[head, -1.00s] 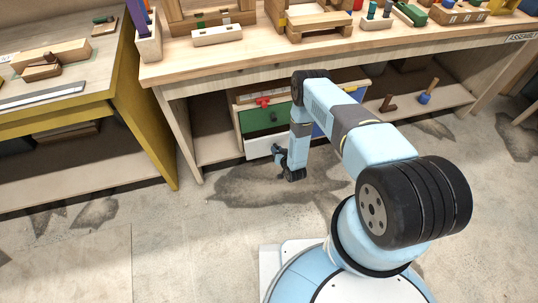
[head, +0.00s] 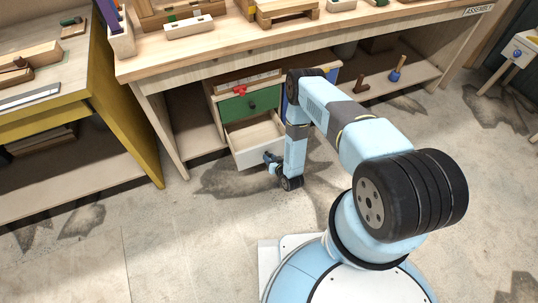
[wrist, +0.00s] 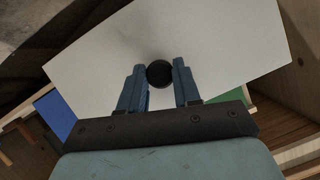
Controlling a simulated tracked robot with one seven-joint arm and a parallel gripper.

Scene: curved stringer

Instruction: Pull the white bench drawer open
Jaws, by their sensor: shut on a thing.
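The white drawer (head: 243,156) under the bench stands partly open in the head view, and its bare interior shows. Its white front (wrist: 100,60) fills much of the wrist view. A round dark knob (wrist: 160,74) sits on that front, between the fingertips. My gripper (wrist: 160,80) has its two blue fingers on either side of the knob and is shut on it. In the head view my gripper (head: 273,160) is at the drawer front, and my arm hides the front's right part.
A green drawer (head: 250,104) with a dark knob is directly above, shut. A blue front (head: 291,88) is to the right, partly behind my arm. The workbench top (head: 200,50) overhangs the drawers. A yellow-sided bench (head: 130,130) stands left. The floor (head: 180,235) in front is clear.

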